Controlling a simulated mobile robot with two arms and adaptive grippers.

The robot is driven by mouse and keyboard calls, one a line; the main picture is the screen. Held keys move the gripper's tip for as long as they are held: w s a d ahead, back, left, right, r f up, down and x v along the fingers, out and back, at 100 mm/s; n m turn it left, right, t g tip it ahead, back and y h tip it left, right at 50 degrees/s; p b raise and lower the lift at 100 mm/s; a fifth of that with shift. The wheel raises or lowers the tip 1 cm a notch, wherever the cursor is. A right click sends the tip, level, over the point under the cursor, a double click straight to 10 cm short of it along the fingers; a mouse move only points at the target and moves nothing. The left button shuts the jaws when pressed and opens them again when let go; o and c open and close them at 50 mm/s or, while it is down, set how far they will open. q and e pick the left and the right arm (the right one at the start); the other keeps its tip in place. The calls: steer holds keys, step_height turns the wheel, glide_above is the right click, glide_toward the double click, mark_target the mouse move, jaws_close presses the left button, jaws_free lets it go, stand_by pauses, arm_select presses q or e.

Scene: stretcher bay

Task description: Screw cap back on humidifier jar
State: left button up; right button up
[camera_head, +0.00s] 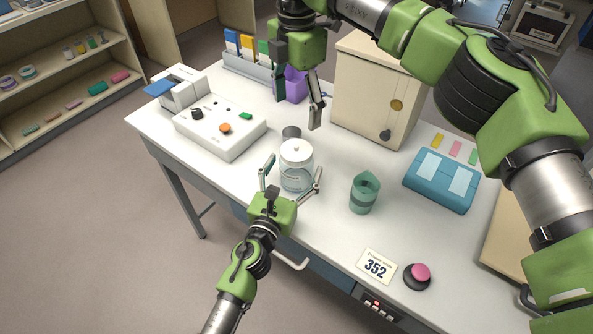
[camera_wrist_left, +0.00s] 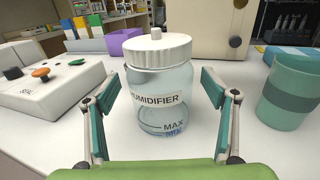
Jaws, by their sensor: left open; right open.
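The clear humidifier jar (camera_head: 297,178) stands upright on the white table. It also shows in the left wrist view (camera_wrist_left: 165,112), with its label and MAX mark facing me. The white ribbed cap (camera_wrist_left: 158,51) sits on top of the jar; it shows in the head view too (camera_head: 296,150). I cannot tell how tightly it sits. My left gripper (camera_head: 292,177) is open, its fingers on either side of the jar with gaps between. The fingers also show in the left wrist view (camera_wrist_left: 162,105). My right gripper (camera_head: 297,100) is open and empty above the table, behind the jar.
A sealing device (camera_head: 220,127) stands to the left. A green cup (camera_head: 364,193) stands right of the jar, with a blue case (camera_head: 441,181) beyond. A beige cabinet (camera_head: 375,95) and purple container (camera_head: 292,85) are behind.

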arm_select(q)
steer(key=v, duration=1.1)
steer(key=shift+r, duration=0.1)
